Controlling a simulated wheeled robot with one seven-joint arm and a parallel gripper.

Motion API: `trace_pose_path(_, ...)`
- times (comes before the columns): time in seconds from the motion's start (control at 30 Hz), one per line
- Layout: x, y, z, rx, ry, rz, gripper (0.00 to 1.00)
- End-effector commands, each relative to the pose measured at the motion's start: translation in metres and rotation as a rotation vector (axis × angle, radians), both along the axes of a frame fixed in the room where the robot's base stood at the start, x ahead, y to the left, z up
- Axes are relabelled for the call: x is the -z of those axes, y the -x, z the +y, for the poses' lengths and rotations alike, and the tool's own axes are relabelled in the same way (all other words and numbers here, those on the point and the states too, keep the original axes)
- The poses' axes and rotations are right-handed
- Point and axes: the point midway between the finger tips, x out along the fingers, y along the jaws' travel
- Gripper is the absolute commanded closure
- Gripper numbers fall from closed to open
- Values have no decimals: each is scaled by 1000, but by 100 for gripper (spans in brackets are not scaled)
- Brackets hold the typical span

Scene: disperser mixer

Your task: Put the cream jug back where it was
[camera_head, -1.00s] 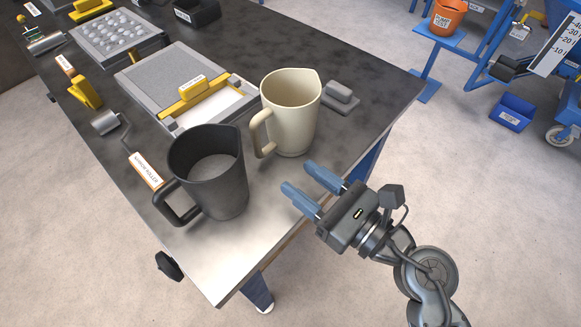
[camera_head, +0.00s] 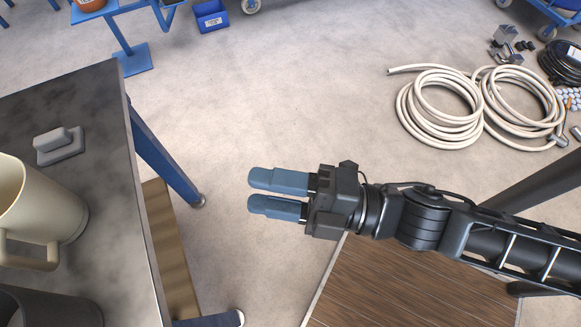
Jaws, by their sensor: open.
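The cream jug (camera_head: 52,212) stands upright on the dark table at the left edge of the view, partly cut off by the frame. The dark grey jug (camera_head: 50,308) is at the bottom left corner, mostly cut off.
A grey block on a plate (camera_head: 58,146) lies on the table (camera_head: 110,150) behind the jug. Coiled cream hoses (camera_head: 440,108) lie on the floor at the upper right. A brown wooden surface (camera_head: 400,285) is below my arm. A blue bin (camera_head: 211,16) stands at the top.

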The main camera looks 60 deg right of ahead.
Motion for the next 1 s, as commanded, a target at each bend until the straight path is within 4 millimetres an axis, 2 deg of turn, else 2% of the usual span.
trace_pose_path(0.03, 0, 19, -13, 50, -156, 95, 53)
trace_pose_path(0.2, -2, 68, -44, 224, -687, 351, 53)
trace_pose_path(0.3, -2, 90, -53, 310, -932, 446, 53)
trace_pose_path(0.4, -3, 104, -58, 370, -1101, 504, 53)
trace_pose_path(0.57, -3, 113, -60, 409, -1208, 537, 53)
trace_pose_path(1.0, -3, 113, -60, 408, -1209, 537, 53)
